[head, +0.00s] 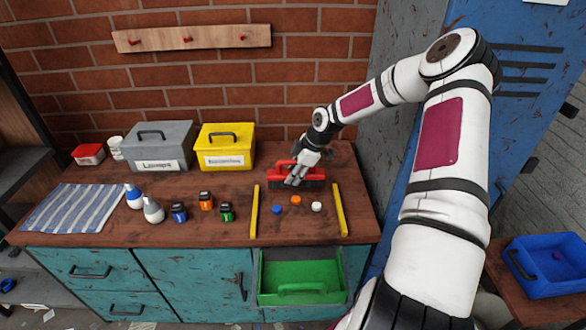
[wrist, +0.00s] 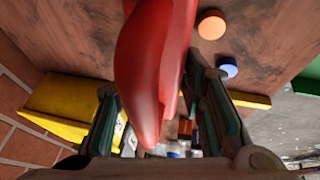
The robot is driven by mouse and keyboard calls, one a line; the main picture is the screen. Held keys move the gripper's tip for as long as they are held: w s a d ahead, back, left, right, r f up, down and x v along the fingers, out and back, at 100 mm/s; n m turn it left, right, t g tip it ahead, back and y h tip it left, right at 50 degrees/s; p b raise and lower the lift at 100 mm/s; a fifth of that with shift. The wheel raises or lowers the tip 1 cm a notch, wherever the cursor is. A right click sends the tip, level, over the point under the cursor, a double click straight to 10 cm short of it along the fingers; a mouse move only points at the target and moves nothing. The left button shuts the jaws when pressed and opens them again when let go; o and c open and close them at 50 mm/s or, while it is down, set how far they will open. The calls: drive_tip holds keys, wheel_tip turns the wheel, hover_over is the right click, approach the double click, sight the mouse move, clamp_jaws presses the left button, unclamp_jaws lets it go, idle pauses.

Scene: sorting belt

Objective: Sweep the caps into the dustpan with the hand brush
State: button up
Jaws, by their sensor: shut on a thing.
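My gripper (head: 297,175) is shut on the red hand brush (head: 313,173) at the back of the wooden worktop. In the wrist view the red brush handle (wrist: 150,75) runs between my fingers. The dark bristles point down at the worktop; I cannot tell if they touch it. In front of the brush lie a blue cap (head: 277,209), an orange cap (head: 295,200) and a white cap (head: 316,206). The orange cap (wrist: 211,25) and blue cap (wrist: 227,68) also show in the wrist view. The green dustpan (head: 301,283) sits below the worktop's front edge, in front of the caps.
Yellow strips (head: 254,211) and (head: 340,209) flank the caps. Left of them stand several small jars (head: 206,200), two bottles (head: 153,209) and a striped cloth (head: 75,208). A grey box (head: 160,146) and a yellow box (head: 226,146) stand behind. A blue bin (head: 545,265) is at right.

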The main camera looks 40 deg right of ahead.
wheel_tip(320, 180, down, 3)
drive_tip(key=shift+f+b, duration=0.15)
drive_tip(key=shift+b, duration=0.65)
drive_tip(key=shift+s+a+p, duration=0.3)
drive_tip(key=shift+s, duration=0.2)
drive_tip(key=shift+s+a+p, duration=0.3)
drive_tip(key=shift+s, duration=0.2)
drive_tip(key=shift+c, duration=0.6)
drive_tip(key=shift+s+a+p, duration=2.1)
drive_tip(key=shift+s+a, duration=3.2)
drive_tip(key=shift+s, duration=2.4)
wheel_tip(320, 180, up, 7)
drive_tip(key=p, duration=0.5)
drive_tip(key=shift+d+f, duration=0.1)
